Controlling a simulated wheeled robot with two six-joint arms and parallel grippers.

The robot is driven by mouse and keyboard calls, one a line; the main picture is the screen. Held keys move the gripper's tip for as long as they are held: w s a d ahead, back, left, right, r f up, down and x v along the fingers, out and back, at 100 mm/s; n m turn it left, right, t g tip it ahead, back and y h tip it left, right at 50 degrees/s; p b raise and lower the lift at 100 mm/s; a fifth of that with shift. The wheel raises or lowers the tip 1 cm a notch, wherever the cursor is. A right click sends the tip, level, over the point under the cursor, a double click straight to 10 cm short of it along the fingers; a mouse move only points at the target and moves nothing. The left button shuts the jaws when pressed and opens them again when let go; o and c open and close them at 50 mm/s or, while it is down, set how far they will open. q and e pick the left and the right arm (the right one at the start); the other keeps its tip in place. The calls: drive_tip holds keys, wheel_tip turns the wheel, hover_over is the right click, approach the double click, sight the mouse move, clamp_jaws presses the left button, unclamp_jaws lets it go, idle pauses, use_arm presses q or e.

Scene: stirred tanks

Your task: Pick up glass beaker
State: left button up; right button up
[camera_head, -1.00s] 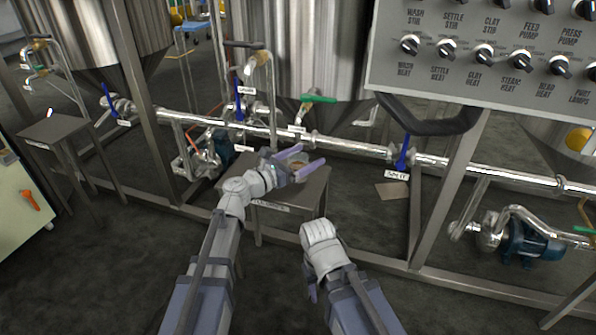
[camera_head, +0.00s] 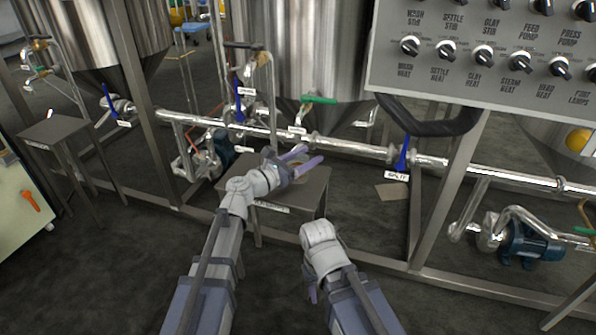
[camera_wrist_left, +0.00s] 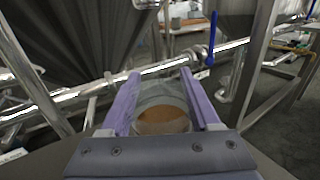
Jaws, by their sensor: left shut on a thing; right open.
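The glass beaker (camera_wrist_left: 162,112) is clear, with an orange-brown content seen through its open top. In the left wrist view it stands between the two purple fingers of my left gripper (camera_wrist_left: 162,95), which is shut on its sides. In the head view my left gripper (camera_head: 302,162) is over the small metal table (camera_head: 299,200); the beaker is hard to make out there, mostly hidden by the gripper. Whether the beaker still touches the table top cannot be told. My right gripper (camera_head: 312,290) is low in front of the table, mostly hidden behind its own wrist, and holds nothing visible.
A horizontal steel pipe (camera_head: 345,145) with blue-handled valves runs behind the table. A steel tank (camera_head: 305,50) with a green-handled valve (camera_head: 318,99) stands above it. A control panel (camera_head: 490,50) hangs at upper right. A second small table (camera_head: 54,130) stands at left.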

use_arm(q)
clamp_jaws()
drive_tip(key=shift+r, duration=0.1)
drive_tip(key=shift+r+p, duration=0.85)
drive_tip(key=shift+p, duration=0.05)
drive_tip(key=shift+r+p, duration=0.95)
drive_tip(key=shift+p, duration=0.05)
drive_tip(key=v, duration=1.8)
